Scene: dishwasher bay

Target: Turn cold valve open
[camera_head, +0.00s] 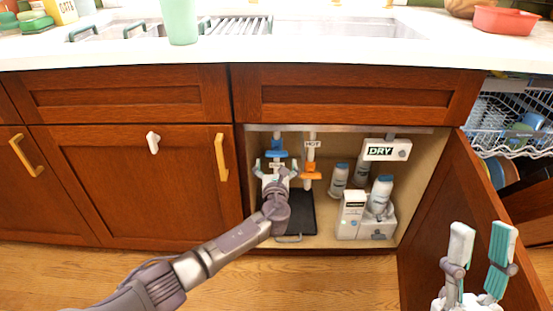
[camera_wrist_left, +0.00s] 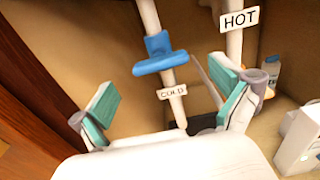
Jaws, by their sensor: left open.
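The cold valve (camera_head: 276,153) is a blue handle on a white pipe inside the open sink cabinet. In the left wrist view the blue cold valve (camera_wrist_left: 160,62) lies beyond my fingertips, above a small COLD label (camera_wrist_left: 172,91). My left gripper (camera_head: 276,165) reaches into the cabinet just below the blue handle. Its teal-padded fingers (camera_wrist_left: 170,98) are spread wide with nothing held between them. They look apart from the handle. My right gripper (camera_head: 483,228) is open and empty in front of the open cabinet door, far from the valve.
The orange hot valve (camera_head: 313,170) and its HOT label (camera_head: 312,144) are close to the right. The open cabinet door (camera_head: 440,195) stands at right, near a dish rack (camera_head: 508,125).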

